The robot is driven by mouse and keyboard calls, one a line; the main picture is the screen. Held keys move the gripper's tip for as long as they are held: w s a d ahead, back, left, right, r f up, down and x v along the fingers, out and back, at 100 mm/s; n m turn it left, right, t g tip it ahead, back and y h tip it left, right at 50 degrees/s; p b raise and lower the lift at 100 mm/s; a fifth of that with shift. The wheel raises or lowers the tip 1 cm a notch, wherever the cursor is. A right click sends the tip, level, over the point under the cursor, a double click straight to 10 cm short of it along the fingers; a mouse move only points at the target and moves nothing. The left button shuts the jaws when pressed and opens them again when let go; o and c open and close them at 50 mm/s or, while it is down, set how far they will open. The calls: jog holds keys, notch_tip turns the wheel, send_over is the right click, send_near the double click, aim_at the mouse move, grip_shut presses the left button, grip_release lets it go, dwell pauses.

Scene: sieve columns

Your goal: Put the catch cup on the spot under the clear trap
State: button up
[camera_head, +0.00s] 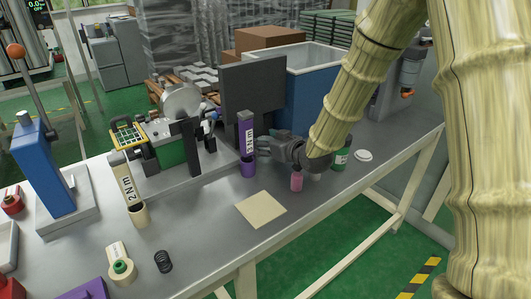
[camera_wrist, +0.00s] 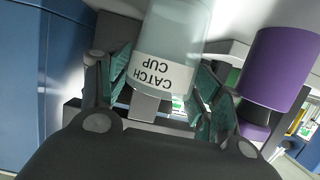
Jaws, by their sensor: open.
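The catch cup (camera_wrist: 178,45) is a pale, clear cylinder with a white label reading CATCH CUP, upside down in the wrist view. It stands between the two teal-padded fingers of my gripper (camera_wrist: 155,95), which are open; I cannot tell whether either pad touches it. In the head view my gripper (camera_head: 283,150) is low over the bench, right of the purple column, and the cup cannot be made out there. The clear trap and the spot under it cannot be picked out in either view.
A purple column (camera_head: 246,130) with a purple cup (camera_head: 248,167) stands left of my gripper. A pink bottle (camera_head: 297,182), a green bottle (camera_head: 341,159) and a white lid (camera_head: 363,155) are close by. A beige square (camera_head: 261,209) lies in front, with bare bench around it.

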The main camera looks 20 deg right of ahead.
jog(key=shift+c, duration=0.5)
jog(key=c, duration=0.6)
